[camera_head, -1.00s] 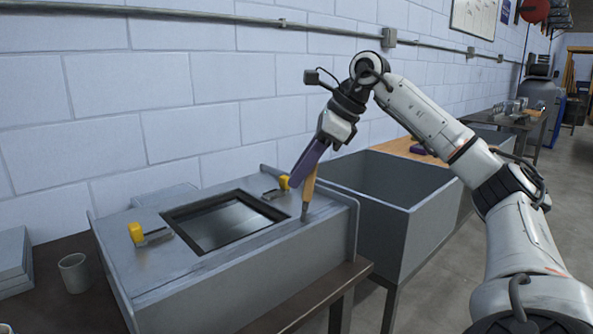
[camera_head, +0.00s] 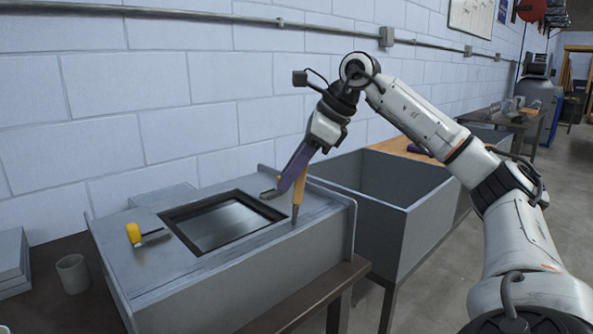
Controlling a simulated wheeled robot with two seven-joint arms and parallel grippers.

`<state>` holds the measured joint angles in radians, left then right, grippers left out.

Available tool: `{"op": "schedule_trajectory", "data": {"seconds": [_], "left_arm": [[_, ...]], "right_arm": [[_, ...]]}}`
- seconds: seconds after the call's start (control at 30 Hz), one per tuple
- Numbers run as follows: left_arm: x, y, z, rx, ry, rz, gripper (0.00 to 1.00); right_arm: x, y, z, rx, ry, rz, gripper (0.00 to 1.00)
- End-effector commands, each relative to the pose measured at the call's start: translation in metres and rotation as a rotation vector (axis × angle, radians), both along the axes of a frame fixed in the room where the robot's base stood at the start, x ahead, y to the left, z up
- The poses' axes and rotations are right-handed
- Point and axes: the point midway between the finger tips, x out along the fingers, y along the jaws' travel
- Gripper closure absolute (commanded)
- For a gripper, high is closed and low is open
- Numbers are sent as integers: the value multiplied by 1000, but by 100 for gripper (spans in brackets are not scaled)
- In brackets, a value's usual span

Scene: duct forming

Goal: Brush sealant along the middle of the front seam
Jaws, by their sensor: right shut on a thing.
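A grey sheet-metal duct box (camera_head: 200,290) with a dark framed square opening (camera_head: 224,222) lies on a dark table. My right gripper (camera_head: 291,178) is shut on a brush with a wooden handle (camera_head: 299,190). The brush points down and its tip (camera_head: 295,220) is at the front top edge of the duct, right of the opening. I cannot tell for sure whether the tip touches the metal. A yellow-handled clamp (camera_head: 135,234) sits left of the opening. A second clamp (camera_head: 270,193) is mostly hidden behind the gripper. My left gripper is out of view.
A grey cup (camera_head: 72,273) and stacked grey sheets (camera_head: 12,262) stand at the left. A large open grey bin (camera_head: 400,232) stands to the right of the duct. A block wall (camera_head: 150,90) rises behind.

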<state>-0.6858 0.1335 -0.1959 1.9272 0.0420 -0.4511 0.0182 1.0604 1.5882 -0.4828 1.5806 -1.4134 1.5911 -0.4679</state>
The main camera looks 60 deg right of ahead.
Motion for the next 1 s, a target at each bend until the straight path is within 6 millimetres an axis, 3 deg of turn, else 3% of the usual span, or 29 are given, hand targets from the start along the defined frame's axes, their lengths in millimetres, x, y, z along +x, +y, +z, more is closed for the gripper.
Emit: {"op": "schedule_trajectory", "data": {"seconds": [0.57,1.0], "left_arm": [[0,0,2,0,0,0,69],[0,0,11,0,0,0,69]], "right_arm": [[3,14,-4,4,11,5,100],[8,40,-2,3,11,5,100]]}}
